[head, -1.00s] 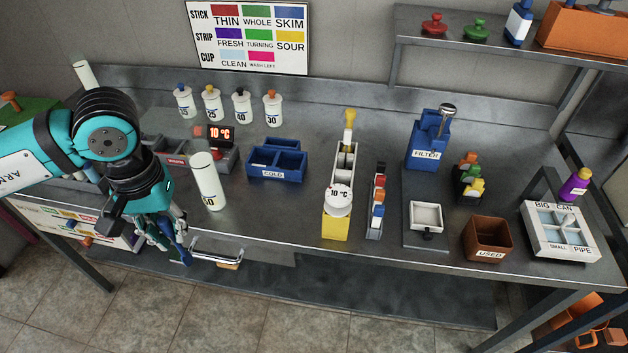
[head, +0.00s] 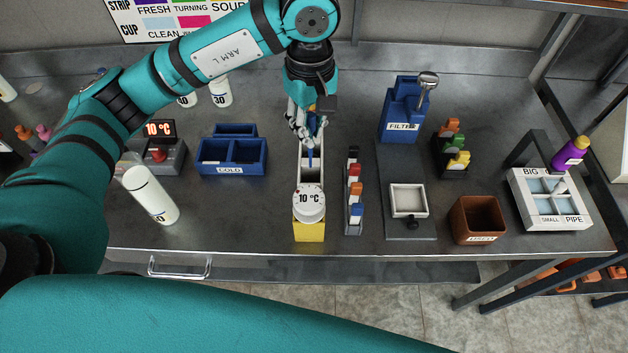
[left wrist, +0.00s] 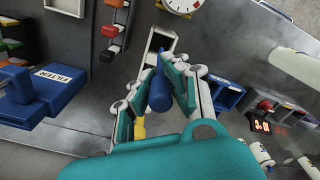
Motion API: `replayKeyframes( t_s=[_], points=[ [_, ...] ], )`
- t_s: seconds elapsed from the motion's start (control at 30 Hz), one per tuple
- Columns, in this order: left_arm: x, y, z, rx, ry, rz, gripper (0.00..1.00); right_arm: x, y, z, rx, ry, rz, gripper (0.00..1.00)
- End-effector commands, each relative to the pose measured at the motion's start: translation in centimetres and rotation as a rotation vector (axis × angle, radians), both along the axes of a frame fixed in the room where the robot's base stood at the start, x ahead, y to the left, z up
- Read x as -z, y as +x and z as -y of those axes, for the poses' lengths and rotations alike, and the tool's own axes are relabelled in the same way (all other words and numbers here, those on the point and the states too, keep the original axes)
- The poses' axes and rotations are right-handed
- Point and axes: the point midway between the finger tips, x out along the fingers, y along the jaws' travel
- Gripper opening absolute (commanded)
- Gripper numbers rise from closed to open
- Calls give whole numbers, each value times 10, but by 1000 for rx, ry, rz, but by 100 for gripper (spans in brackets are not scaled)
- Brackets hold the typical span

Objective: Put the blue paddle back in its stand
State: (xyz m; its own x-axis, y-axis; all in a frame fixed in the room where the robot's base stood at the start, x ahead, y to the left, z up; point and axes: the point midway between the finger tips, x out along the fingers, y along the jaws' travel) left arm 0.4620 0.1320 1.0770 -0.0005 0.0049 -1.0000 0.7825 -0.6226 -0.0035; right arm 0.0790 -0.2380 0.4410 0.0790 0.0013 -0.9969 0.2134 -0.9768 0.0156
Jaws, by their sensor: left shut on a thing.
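My left gripper (head: 309,135) is shut on the blue paddle (left wrist: 160,92) and holds it over the narrow white stand (head: 312,172). In the left wrist view the paddle's blue grip lies between the two fingers (left wrist: 160,85). In the head view a thin blue part of the paddle (head: 310,158) points down over the stand. I cannot tell whether its lower end is inside a compartment. A yellow handle (left wrist: 139,128) shows behind the gripper. My right gripper is not in view.
A rack of coloured pieces (head: 354,195) stands close right of the stand. The blue COLD box (head: 232,170) is to the left, with a white cylinder (head: 150,195) beyond. The blue FILTER unit (head: 402,110) and brown USED bin (head: 478,220) are to the right.

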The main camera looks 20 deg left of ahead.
Motion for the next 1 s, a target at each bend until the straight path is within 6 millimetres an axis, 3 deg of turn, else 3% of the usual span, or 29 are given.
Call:
replayKeyframes(
  t_s=[0.23,0.63,1.0],
  points=[
    [43,-1,0,-18,1,-7,0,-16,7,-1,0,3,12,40],
    [87,-1,0,-16,1,-7,0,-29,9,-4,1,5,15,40],
    [97,0,0,-13,0,-1,0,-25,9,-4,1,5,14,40]
  ],
)
